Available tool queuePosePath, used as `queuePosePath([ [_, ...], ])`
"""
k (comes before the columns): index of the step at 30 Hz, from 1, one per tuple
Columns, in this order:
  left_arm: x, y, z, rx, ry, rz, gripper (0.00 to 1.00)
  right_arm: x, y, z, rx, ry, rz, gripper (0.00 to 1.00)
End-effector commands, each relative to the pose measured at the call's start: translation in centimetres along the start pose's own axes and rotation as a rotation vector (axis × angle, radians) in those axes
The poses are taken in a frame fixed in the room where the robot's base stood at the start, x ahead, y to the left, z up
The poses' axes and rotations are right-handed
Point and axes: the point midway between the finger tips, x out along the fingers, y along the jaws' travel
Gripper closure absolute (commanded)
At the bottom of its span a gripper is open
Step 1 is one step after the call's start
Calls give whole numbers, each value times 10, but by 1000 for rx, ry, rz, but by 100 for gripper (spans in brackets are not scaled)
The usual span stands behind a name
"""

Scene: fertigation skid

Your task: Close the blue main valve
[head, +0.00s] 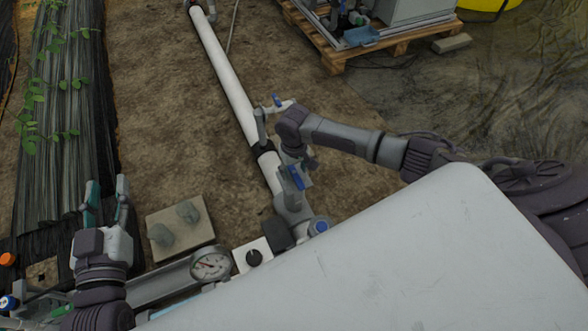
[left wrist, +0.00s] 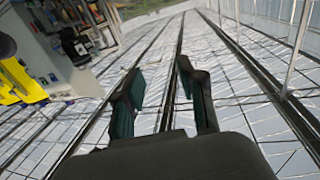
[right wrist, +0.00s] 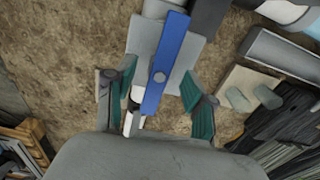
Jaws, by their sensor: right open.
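The blue main valve's lever (head: 296,177) sits on the white pipe close to my right gripper. In the right wrist view the blue lever (right wrist: 166,60) lies roughly along the pipe, over a pale valve body. My right gripper (right wrist: 148,84) is open, with one teal-padded finger on each side of the lever's lower part and a visible gap on both sides. Whether the fingers reach down to the lever's height I cannot tell. My left gripper (head: 107,190) is open and empty at the lower left, away from the valve; its fingers also show in the left wrist view (left wrist: 158,78).
A white pipe (head: 225,70) runs away over bare soil. A pressure gauge (head: 210,265) and a black knob (head: 253,257) are left of the valve. A concrete block (head: 198,236) lies beyond the gauge. A pallet (head: 325,50) with equipment stands at the back; plant rows line the left.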

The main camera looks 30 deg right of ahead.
Motion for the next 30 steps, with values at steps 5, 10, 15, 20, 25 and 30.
queuePosePath([
  [5,1,2,-13,-2,85,5,60,9,0,0,0,-1,0,46],
  [10,1,4,-27,-3,165,9,60,17,0,0,-1,-1,0,46],
  [15,0,5,-38,-5,226,12,60,22,0,0,-1,0,0,46],
  [20,-1,6,-41,-5,242,13,60,23,0,0,-1,1,0,46],
  [25,-1,6,-40,-5,241,13,60,23,0,0,-1,0,0,51],
  [30,-1,6,-40,-5,240,13,60,23,0,0,-1,0,0,79],
])
